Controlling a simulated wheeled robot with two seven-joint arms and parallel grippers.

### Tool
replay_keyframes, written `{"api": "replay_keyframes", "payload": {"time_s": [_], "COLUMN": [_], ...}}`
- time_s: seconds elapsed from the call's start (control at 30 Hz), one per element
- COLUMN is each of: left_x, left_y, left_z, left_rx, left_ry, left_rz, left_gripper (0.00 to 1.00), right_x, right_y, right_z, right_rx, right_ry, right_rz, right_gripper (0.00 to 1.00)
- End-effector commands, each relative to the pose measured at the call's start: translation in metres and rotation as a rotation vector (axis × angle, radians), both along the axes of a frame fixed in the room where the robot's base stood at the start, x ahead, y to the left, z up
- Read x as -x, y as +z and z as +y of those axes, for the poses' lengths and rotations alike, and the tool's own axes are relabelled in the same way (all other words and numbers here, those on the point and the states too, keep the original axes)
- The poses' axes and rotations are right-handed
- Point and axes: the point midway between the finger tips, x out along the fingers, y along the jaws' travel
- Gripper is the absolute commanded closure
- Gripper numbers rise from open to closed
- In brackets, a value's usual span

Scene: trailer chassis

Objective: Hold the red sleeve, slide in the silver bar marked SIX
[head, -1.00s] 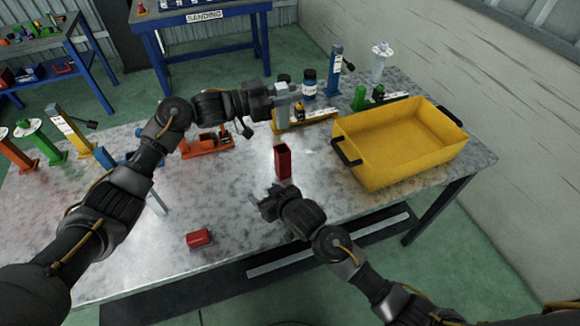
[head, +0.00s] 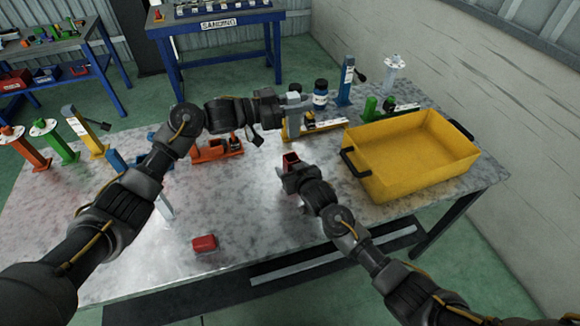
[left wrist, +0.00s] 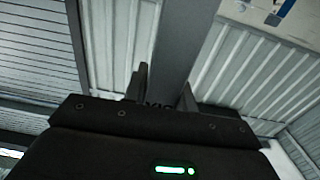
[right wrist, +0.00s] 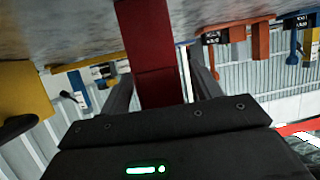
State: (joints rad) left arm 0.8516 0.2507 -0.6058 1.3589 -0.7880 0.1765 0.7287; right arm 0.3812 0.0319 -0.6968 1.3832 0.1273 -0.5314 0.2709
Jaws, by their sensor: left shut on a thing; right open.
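The silver bar (head: 293,127) is held upright by my left gripper (head: 284,105), above the middle of the table. In the left wrist view the bar (left wrist: 183,35) runs up between the shut fingers; dark letters at its base are partly hidden and I cannot read them surely. The red sleeve (head: 291,159) stands upright on the table, its open top facing up, lower and nearer than the bar. My right gripper (head: 289,180) is open at its near side. In the right wrist view the sleeve (right wrist: 150,55) lies between the spread fingers; I cannot tell whether they touch it.
A yellow bin (head: 410,183) stands close on the right. An orange fixture (head: 217,150) lies left of the sleeve, and a yellow one (head: 318,128) behind it. A small red block (head: 204,243) lies near the front edge. The front-left table area is mostly clear.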

Motion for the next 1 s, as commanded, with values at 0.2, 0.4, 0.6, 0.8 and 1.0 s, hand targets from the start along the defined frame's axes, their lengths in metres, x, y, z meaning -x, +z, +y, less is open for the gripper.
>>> {"api": "replay_keyframes", "payload": {"time_s": [0.2,0.4,0.6,0.8,1.0], "left_x": [0.000,0.000,0.000,0.000,0.000], "left_y": [0.000,0.000,0.001,0.001,0.000], "left_z": [0.000,0.000,0.000,0.000,0.000], "left_rx": [0.001,0.001,0.001,0.001,0.001], "left_ry": [0.000,0.000,0.000,0.000,0.000], "left_rz": [-0.001,-0.001,-0.001,-0.001,0.000], "left_gripper": [0.99,0.99,0.99,0.99,0.99], "right_x": [-0.014,-0.016,-0.016,-0.016,-0.016], "right_y": [-0.006,-0.008,-0.007,-0.007,-0.007], "right_z": [0.007,0.008,0.007,0.007,0.007], "right_rx": [-0.002,-0.001,-0.001,-0.001,-0.001], "right_ry": [0.001,0.001,0.001,0.001,0.000], "right_rz": [0.000,0.001,0.001,0.001,0.000], "right_gripper": [0.36,0.36,0.47,0.73,0.91]}}
